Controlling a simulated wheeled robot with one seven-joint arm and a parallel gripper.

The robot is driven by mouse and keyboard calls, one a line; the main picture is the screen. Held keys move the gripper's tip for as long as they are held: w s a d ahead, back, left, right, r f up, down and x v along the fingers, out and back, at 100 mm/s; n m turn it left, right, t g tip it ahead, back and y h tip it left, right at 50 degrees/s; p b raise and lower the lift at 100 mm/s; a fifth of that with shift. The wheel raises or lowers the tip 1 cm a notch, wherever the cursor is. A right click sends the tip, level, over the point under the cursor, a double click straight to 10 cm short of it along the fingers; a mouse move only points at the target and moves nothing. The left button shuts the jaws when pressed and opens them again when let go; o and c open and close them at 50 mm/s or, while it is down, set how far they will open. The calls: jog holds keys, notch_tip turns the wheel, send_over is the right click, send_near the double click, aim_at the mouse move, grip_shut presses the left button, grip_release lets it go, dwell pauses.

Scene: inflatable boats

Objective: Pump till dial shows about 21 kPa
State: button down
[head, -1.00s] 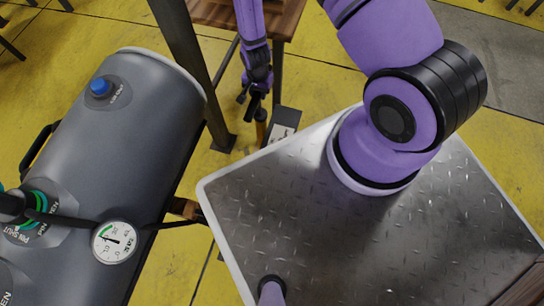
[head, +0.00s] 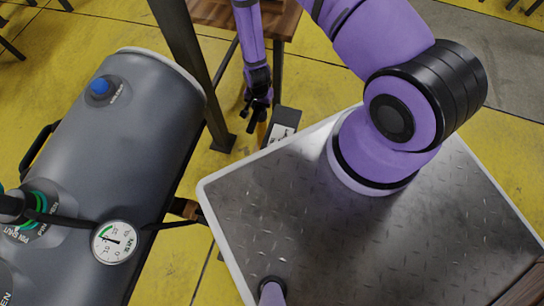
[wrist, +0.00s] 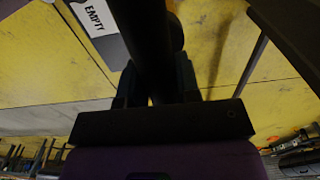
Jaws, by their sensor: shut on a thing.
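The round white dial (head: 114,242) is on a black hose beside the grey inflated tube (head: 125,150); its needle points left of centre, and the figures are too small to read surely. My gripper (head: 257,105) is beyond the metal-topped cart, low by the dark post. In the wrist view my gripper (wrist: 155,85) is shut on a dark upright bar, the pump handle (wrist: 145,40), which runs between its fingers. An orange-brown part (head: 261,134) shows just below the gripper in the head view. The rest of the pump is mostly hidden.
The metal-topped cart (head: 270,215) fills the right foreground. A dark post (head: 190,70) stands between the tube and my gripper. A wooden table (head: 285,15) is behind. A box with an "EMPTY" label (wrist: 92,15) is close to the handle. Yellow floor lies around.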

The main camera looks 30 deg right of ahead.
jog(key=c, duration=0.7)
grip_release()
jog(key=shift+r, duration=0.1)
jog(key=shift+r, duration=3.5)
